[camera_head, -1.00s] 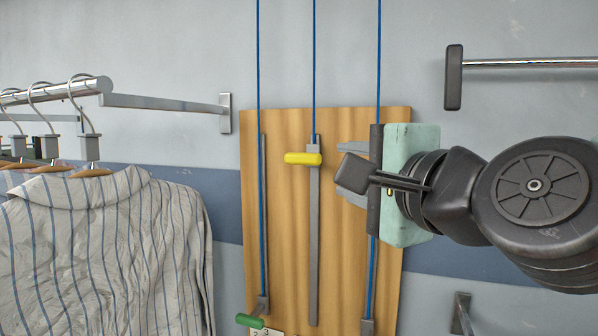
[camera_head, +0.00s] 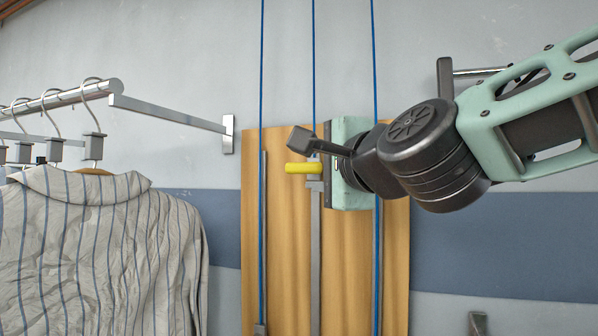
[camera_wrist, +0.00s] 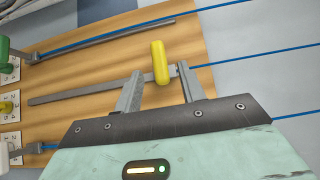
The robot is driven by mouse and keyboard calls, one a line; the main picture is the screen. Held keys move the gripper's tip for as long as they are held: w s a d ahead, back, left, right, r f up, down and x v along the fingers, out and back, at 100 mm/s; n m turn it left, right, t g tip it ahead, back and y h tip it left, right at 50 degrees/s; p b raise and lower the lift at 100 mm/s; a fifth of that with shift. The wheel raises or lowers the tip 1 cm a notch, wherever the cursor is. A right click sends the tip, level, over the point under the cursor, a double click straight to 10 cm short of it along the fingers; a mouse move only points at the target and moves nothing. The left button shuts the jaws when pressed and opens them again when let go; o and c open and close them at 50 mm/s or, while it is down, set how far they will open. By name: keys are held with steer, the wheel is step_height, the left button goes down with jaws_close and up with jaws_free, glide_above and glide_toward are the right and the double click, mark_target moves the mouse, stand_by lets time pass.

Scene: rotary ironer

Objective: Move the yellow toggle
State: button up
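The yellow toggle (camera_head: 303,168) is a short rounded bar near the top of the middle grey rail (camera_head: 316,240) on the wooden board. A blue cord runs up from this rail. My gripper (camera_head: 315,178) is just right of the toggle in the head view, and my wrist hides part of the board. In the wrist view, the toggle (camera_wrist: 160,62) lies across the gap between the tips of my two grey fingers (camera_wrist: 159,70). The fingers stand apart, one on each side of it. Whether they touch it cannot be told.
A striped shirt (camera_head: 95,260) hangs on a rail (camera_head: 60,99) at the left. The wooden board (camera_head: 285,290) carries other rails with blue cords. A green handle (camera_wrist: 5,48) and number plates show at the wrist view's left edge. A metal bar (camera_head: 475,73) is on the wall at right.

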mark_target(299, 170)
steer(key=p+x, duration=0.1)
steer(key=x, duration=0.6)
jaws_close()
steer(key=shift+f, duration=0.15)
